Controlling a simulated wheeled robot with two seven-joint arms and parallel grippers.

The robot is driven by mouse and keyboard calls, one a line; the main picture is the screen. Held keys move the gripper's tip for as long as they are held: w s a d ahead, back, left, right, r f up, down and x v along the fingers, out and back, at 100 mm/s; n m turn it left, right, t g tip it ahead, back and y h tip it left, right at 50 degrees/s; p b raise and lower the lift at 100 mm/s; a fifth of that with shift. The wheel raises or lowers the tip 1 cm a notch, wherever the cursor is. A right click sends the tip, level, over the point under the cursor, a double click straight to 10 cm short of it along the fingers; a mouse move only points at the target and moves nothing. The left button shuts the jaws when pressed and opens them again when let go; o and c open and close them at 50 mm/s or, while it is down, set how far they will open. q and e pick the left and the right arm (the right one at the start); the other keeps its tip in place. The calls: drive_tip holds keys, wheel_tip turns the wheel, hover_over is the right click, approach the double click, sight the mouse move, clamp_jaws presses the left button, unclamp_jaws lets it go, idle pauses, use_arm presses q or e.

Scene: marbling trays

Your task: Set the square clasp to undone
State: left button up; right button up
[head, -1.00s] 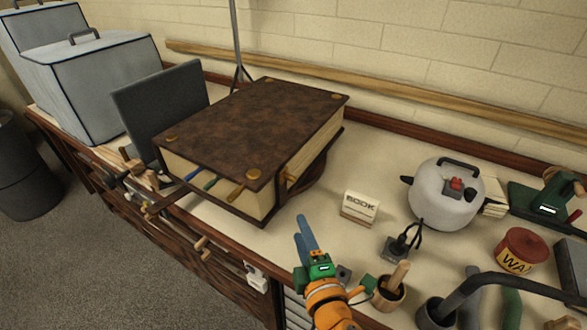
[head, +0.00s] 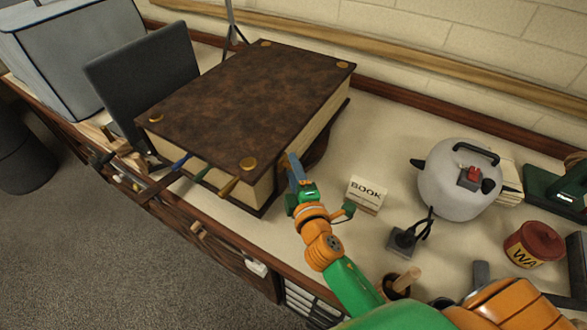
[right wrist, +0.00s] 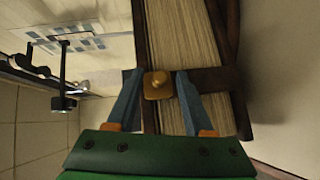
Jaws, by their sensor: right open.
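A large brown leather-covered book (head: 250,95) lies on the bench. In the right wrist view its pale page block (right wrist: 182,35) shows, with a dark strap (right wrist: 215,80) running across it. The gold square clasp (right wrist: 157,85) sits at the strap's end, by the cover edge. My right gripper (head: 295,170) is at the book's right side. In the right wrist view my right gripper (right wrist: 159,80) is open, with one finger on either side of the clasp; I cannot tell whether they touch it. The clasp is hidden in the head view. My left gripper is out of view.
A small BOOK sign (head: 366,193) stands just right of my right gripper. Coloured ribbons or sticks (head: 228,187) poke from the book's front edge.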

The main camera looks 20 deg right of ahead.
drive_tip(key=shift+s+r, duration=0.1)
drive_tip(key=shift+s, duration=0.1)
clamp_jaws()
idle(1.1)
